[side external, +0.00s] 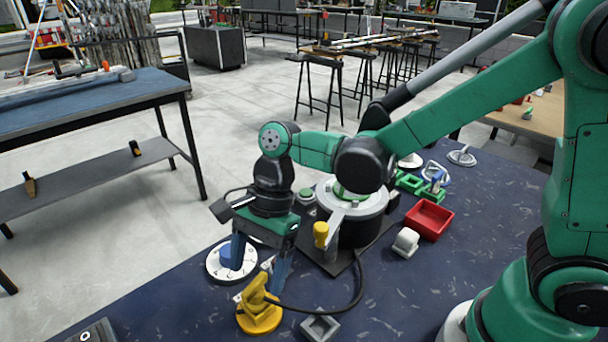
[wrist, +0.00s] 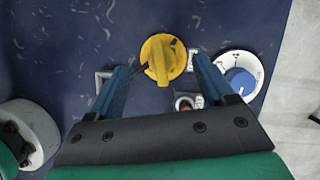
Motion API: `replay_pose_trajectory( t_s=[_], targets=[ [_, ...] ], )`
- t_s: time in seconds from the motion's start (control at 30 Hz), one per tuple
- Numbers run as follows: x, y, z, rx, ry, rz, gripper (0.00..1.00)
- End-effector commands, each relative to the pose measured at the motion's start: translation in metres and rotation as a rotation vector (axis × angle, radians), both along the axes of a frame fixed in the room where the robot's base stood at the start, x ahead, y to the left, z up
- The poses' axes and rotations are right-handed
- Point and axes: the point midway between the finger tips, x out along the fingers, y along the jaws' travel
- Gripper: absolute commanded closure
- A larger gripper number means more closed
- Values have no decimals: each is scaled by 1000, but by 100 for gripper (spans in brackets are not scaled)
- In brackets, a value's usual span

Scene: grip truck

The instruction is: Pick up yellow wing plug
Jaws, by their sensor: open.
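The yellow wing plug (side external: 258,307) stands on the dark blue table near its front edge, with a round base and an upright wing. In the wrist view the yellow wing plug (wrist: 163,60) lies ahead of and between my finger tips. My gripper (side external: 262,262) points down beside and above the plug, with its blue fingers apart. In the wrist view my gripper (wrist: 158,72) is open, with nothing held between the fingers. I cannot tell from these views whether a finger touches the plug.
A white dial with a blue knob (wrist: 240,78) sits close beside the plug. A grey square socket (side external: 320,328) lies right of it. A black cable (side external: 340,308) curves nearby. A yellow-handled lever (side external: 321,234), a red tray (side external: 428,219) and green blocks (side external: 409,182) stand farther back.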

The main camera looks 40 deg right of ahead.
Motion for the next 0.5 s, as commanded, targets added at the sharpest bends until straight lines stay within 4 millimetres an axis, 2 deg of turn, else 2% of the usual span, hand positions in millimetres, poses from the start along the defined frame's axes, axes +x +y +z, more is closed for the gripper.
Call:
replay_pose_trajectory(
  t_s=[0.3,0.5],
  targets=[
    [-4,15,-36,0,-3,1,25],
    [-5,17,-43,-1,-4,0,25]
  ],
)
